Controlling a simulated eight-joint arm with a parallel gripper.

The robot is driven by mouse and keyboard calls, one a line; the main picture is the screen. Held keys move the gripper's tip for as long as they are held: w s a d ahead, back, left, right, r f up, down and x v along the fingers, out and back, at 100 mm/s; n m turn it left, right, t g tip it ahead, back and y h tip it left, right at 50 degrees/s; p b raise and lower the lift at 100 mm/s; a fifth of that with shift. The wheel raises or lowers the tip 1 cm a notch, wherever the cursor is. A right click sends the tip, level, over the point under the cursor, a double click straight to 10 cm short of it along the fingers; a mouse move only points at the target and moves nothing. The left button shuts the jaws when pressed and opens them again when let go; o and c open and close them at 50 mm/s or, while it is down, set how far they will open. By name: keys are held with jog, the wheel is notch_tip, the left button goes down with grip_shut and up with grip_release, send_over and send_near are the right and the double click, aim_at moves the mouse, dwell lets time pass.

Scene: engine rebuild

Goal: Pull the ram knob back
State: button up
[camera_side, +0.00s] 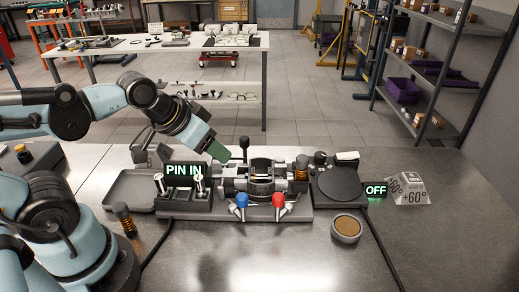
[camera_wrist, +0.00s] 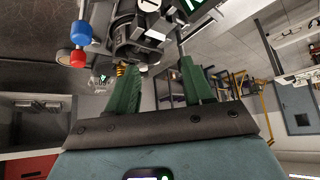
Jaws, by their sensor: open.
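A fixture (camera_side: 262,180) with a metal cylinder and clamps stands on a grey base plate on the bench. A black knob (camera_side: 244,142) stands upright on a thin post at its back left; it may be the ram knob, but no label shows. My gripper (camera_side: 222,156), with green fingers, points down and right, just left of that post and a little above the fixture. In the wrist view my gripper (camera_wrist: 158,66) is open, with nothing clearly held between the fingers. The fixture (camera_wrist: 128,38) shows there beyond the fingertips. I cannot tell whether a finger touches anything.
A blue knob (camera_side: 241,200) and a red knob (camera_side: 278,200) sit at the fixture's front. A black round plate (camera_side: 338,184) and an "OFF" sign (camera_side: 376,190) are at right. The bench front is mostly clear.

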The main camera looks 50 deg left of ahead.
dwell(0.3)
jog(key=g, duration=0.2)
send_near(243, 138)
jog(key=v, duration=0.3)
jog(key=shift+g, duration=0.4)
jog(key=shift+w+r+x, duration=0.1)
jog(key=shift+w+x, duration=0.05)
jog(key=shift+x, duration=1.8)
jog(key=shift+w+r+x, duration=0.1)
jog(key=shift+w+x, duration=0.1)
jog(key=shift+x, duration=1.75)
jog(key=shift+w+x, duration=0.15)
jog(key=shift+x, duration=1.8)
grip_shut()
